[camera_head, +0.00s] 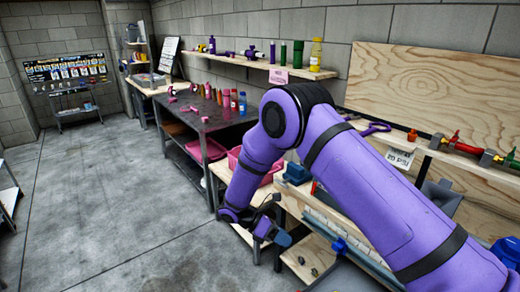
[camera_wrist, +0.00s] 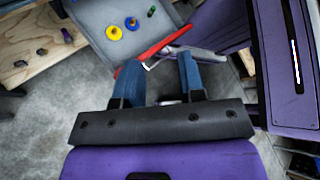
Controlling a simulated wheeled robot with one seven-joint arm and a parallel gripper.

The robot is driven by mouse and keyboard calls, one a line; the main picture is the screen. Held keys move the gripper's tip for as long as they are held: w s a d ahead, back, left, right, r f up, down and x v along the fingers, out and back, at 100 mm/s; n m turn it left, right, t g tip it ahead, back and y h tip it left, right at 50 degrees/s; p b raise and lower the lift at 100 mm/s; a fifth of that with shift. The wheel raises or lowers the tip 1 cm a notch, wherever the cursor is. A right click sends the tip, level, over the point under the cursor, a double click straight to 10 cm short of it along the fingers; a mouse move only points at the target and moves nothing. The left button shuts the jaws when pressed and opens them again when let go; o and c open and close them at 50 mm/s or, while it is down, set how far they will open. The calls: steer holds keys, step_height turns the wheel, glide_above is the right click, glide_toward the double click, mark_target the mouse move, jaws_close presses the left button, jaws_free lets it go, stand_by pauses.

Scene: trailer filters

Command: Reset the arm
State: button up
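My purple arm reaches across the right side of the head view and bends down at the elbow. My gripper (camera_head: 272,232) hangs low beside the front end of the workbench. In the wrist view my gripper (camera_wrist: 159,72) shows two blue fingers standing apart, with nothing clearly held between them. A red bar (camera_wrist: 162,46) on the edge of a grey tray (camera_wrist: 95,12) lies beyond the fingertips. I cannot tell how far it is from them.
A dark metal table (camera_head: 205,124) with bottles stands left of my arm, with a pink bin (camera_head: 245,163) near its end. A wooden shelf (camera_head: 245,60) holds several bottles. Yellow and blue round pieces (camera_wrist: 114,33) lie in the tray. The concrete floor (camera_head: 110,205) at left is clear.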

steer(key=s+d+r+m+y, duration=0.2)
steer(key=d+r+m, duration=0.2)
steer(key=r, duration=0.6)
steer(key=s+d+r+m+t+y, duration=0.1)
steer(key=d+r+m+y, duration=0.3)
steer(key=r, duration=0.6)
steer(key=s+d+r+m+y, duration=0.1)
steer(key=s+d+r+m, duration=0.15)
steer(key=d+r, duration=0.45)
steer(key=s+d+r+m+t+y, duration=0.2)
steer(key=s+d+r+m+t, duration=0.2)
steer(key=s, duration=0.7)
steer(key=s+d+r+m+t+y, duration=0.3)
steer(key=s+d+r+m, duration=0.1)
steer(key=s+r+m, duration=0.4)
step_height(320, 180, up, 2)
steer(key=s, duration=0.2)
steer(key=shift+s+d+t, duration=0.2)
steer(key=shift+s+t, duration=0.15)
steer(key=shift+t, duration=0.05)
